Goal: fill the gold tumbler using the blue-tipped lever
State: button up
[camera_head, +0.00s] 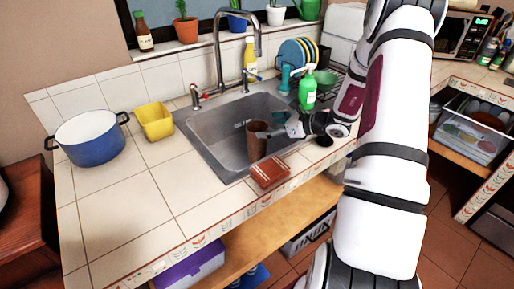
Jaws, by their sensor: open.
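A brownish-gold tumbler (256,146) stands upright at the front of the sink basin, its rim towards the faucet side. My gripper (277,133) is open just to the right of the tumbler, its fingers pointing left at it. I cannot tell whether the fingers touch it. The faucet (217,50) arches up behind the sink, with its spout end above the basin. The blue-tipped lever (247,79) is to the right of the faucet's base. A red-tipped lever (196,97) is on the left. No water stream shows.
A red-brown sponge or block (269,173) lies on the front counter edge. A green soap bottle (307,91) and a dish rack with plates (297,55) stand right of the sink. A yellow container (155,121) and blue pot (90,140) are left. The front-left counter is clear.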

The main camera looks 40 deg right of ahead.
aim_at(249, 127)
jog(key=x, duration=0.4)
jog(key=shift+s+a+f, duration=0.1)
jog(key=shift+a+f, duration=0.05)
jog(key=shift+w+a+f, duration=0.15)
jog(key=shift+w+f, duration=0.05)
jog(key=shift+w, duration=0.25)
jog(key=shift+c, duration=0.3)
jog(key=c, duration=1.8)
jog(key=shift+r, duration=0.1)
jog(key=shift+c, duration=1)
jog(key=shift+r, duration=0.1)
